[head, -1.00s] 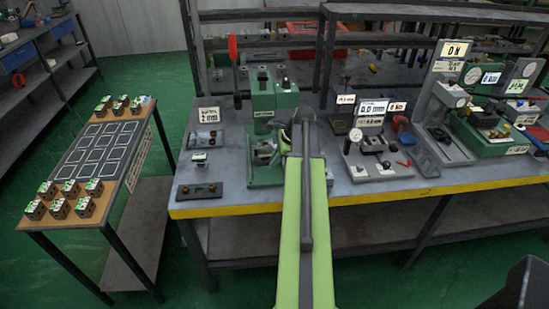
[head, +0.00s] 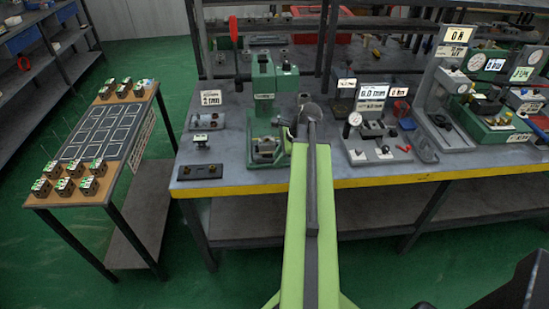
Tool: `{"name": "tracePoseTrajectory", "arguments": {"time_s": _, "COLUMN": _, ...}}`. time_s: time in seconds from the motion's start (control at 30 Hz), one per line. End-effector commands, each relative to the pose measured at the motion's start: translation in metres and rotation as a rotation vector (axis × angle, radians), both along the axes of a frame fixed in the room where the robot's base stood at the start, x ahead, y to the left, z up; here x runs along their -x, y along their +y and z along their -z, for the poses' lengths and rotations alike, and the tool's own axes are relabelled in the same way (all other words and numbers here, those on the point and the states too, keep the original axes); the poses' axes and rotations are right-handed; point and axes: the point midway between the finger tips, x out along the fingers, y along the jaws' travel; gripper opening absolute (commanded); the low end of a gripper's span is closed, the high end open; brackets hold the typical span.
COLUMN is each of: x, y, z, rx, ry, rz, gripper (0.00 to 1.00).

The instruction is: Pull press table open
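The green press (head: 264,82) stands near the front left part of the workbench. A red-handled lever (head: 233,35) rises at its left. Its low green table and base (head: 266,154) are at the front, with a grey metal part on top. My arm reaches up from the bottom of the head view to the right side of the press. My gripper (head: 284,123) is at the arm's far end, by the right side of the press table. Its fingers are small and partly hidden by the arm, so contact with the table and their opening cannot be made out.
The workbench (head: 230,188) has a yellow front edge. Left of the press lie a dark tray (head: 200,172) and a labelled plate. Gauge stations (head: 372,140) stand to the right. A side table (head: 130,150) at left holds several small blocks. Green floor lies between the tables.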

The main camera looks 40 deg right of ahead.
Motion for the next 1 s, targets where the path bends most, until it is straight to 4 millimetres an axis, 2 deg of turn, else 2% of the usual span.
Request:
{"name": "tracePoseTrajectory", "arguments": {"time_s": 0.3, "x": -0.003, "y": 0.005, "z": -0.001, "rx": -0.003, "ry": -0.002, "rz": -0.007, "gripper": 0.32}}
{"name": "tracePoseTrajectory", "arguments": {"time_s": 0.43, "x": 0.0, "y": 0.003, "z": -0.012, "rx": -0.004, "ry": -0.003, "rz": -0.008, "gripper": 0.32}}
{"name": "tracePoseTrajectory", "arguments": {"time_s": 1.0, "x": 0.048, "y": -0.019, "z": -0.136, "rx": -0.003, "ry": -0.001, "rz": -0.006, "gripper": 0.32}}
